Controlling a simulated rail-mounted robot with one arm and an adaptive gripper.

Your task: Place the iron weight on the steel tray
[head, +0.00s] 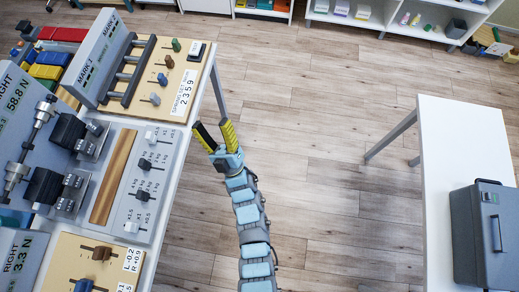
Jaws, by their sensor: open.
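My gripper (217,135) is open and empty, just off the right edge of the left bench, over the floor. I cannot pick out the iron weight or the steel tray with certainty. Two dark blocks (68,131) with grey end faces sit on the left bench beside a grey panel (124,203) with several small sliders. They are left of my gripper and apart from it.
A white table (440,128) at the right holds a dark grey case (484,235).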

